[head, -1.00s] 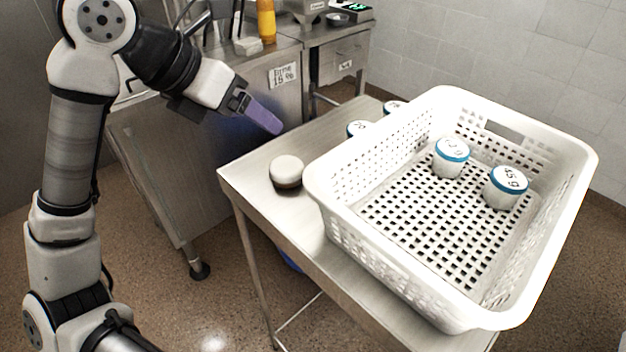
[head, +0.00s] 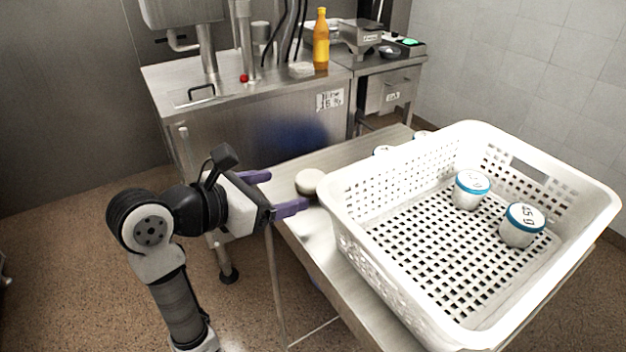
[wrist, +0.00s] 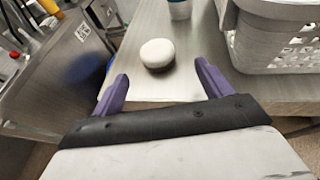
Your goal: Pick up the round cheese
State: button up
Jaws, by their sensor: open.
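The round cheese (head: 309,182) is a small white disc with a darker lower side. It sits on the steel table just left of the basket. In the wrist view the cheese (wrist: 157,54) lies ahead of my gripper, between the lines of its two fingers but beyond their tips. My gripper (head: 284,191) has two purple fingers, spread open and empty, at the table's left edge. In the wrist view my gripper (wrist: 162,85) points at the cheese with a gap between. Nothing hides the cheese in the wrist view.
A white perforated basket (head: 388,262) stands on the table (head: 306,226), close right of the cheese, holding two blue-lidded jars (head: 471,190) (head: 522,225). More jars (head: 383,150) stand behind it. A steel counter (head: 230,125) with an orange bottle (head: 321,40) is behind.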

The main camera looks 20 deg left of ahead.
aim_at(304, 181)
jog(key=x, duration=0.3)
jog(key=shift+w+d, duration=0.15)
jog(key=shift+w, duration=0.1)
jog(key=shift+a+p+x, duration=0.2)
jog(key=shift+p+x, duration=1.15)
jog(key=shift+x, duration=1.4)
jog(key=shift+w+a+r, duration=0.1)
jog(key=shift+w, duration=0.05)
jog(key=shift+c, duration=0.4)
jog(key=c, duration=1)
jog(key=shift+r, duration=0.1)
notch_tip(304, 181, up, 10)
jog(key=shift+f+b, duration=0.1)
jog(key=shift+b, duration=0.7)
